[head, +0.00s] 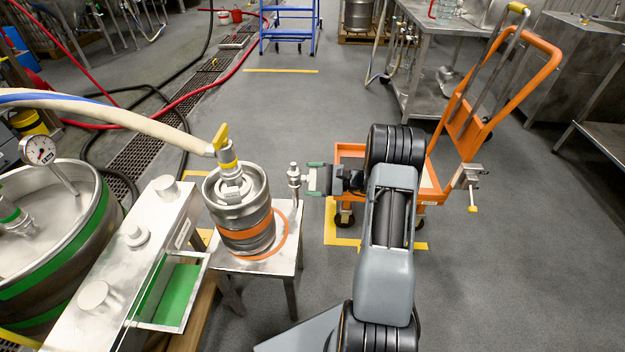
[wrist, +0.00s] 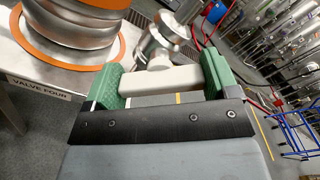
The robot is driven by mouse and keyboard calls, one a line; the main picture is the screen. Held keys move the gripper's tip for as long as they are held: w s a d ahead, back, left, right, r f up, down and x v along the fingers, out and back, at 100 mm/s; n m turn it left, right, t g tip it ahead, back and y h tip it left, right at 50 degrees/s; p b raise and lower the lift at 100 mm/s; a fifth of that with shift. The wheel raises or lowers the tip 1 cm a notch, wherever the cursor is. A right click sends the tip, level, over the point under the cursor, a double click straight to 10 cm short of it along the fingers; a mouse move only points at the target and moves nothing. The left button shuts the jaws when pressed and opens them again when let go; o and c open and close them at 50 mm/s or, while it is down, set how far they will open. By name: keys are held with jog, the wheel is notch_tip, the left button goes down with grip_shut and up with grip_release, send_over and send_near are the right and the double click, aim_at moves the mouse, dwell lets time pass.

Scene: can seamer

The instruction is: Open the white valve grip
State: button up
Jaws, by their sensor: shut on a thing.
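The white valve grip (wrist: 160,80) is a short pale bar in the wrist view. My gripper (wrist: 163,77) is shut on it, with a green pad against each end. The grip is joined to a shiny metal valve (wrist: 161,42) just beyond it. In the head view the valve (head: 294,184) stands at the right edge of a small metal stand, and my gripper (head: 311,180) reaches it from the right. The grip itself is hard to make out in the head view.
A steel keg (head: 245,208) with an orange band and a yellow-handled coupler stands on the stand (head: 257,263), left of the valve. A "VALVE FOUR" label (wrist: 38,89) is on the stand's edge. An orange hand truck (head: 505,60) stands behind my arm.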

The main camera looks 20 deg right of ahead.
jog(key=shift+d, duration=0.1)
jog(key=o, duration=0.8)
jog(key=p+v, duration=0.2)
jog(key=v, duration=1.1)
jog(key=shift+s+d, duration=0.2)
jog(key=shift+d, duration=0.05)
jog(key=shift+c, duration=0.2)
